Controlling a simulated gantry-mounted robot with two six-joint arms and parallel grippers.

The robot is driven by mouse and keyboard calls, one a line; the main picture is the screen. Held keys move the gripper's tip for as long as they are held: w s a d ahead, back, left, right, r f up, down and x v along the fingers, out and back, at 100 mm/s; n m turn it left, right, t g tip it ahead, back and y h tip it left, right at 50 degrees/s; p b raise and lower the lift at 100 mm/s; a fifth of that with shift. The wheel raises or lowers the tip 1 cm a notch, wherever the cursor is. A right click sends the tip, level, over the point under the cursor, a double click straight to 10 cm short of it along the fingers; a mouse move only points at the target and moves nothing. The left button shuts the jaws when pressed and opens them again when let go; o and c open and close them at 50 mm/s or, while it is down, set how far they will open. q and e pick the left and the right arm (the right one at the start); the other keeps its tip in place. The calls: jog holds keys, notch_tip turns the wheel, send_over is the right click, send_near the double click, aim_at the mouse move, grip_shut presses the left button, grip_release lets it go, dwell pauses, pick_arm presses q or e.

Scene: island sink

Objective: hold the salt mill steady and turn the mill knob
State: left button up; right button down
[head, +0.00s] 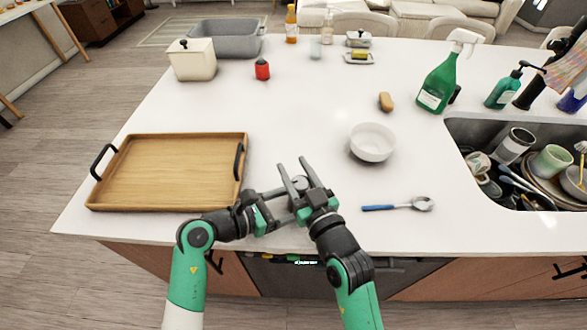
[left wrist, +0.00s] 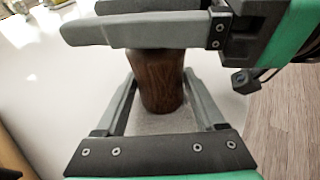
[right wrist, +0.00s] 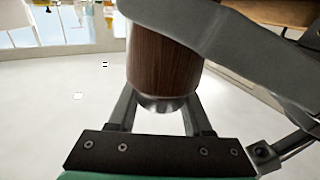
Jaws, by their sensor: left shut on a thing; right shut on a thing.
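The salt mill has a dark brown wooden body (left wrist: 160,82), seen upright in the left wrist view. In the right wrist view the body (right wrist: 160,65) ends in a shiny metal mill knob (right wrist: 168,103). In the head view only the grey round knob (head: 300,183) shows among the fingers. My left gripper (head: 278,194) is shut on the wooden body, one finger on each side. My right gripper (head: 297,172) is above it, shut on the knob. The fingers of both grippers hide much of the mill.
A wooden tray (head: 138,138) with black handles lies left of my grippers. A spoon (head: 405,205) with a blue handle lies to the right, and a white bowl (head: 372,142) stands behind it. A sink (head: 470,125) full of dishes is at far right. The counter's middle is clear.

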jog(key=shift+f, duration=0.25)
jog(key=c, duration=0.6)
grip_release()
jog(key=o, duration=0.3)
jog(key=shift+r, duration=0.15)
jog(key=v, duration=1.2)
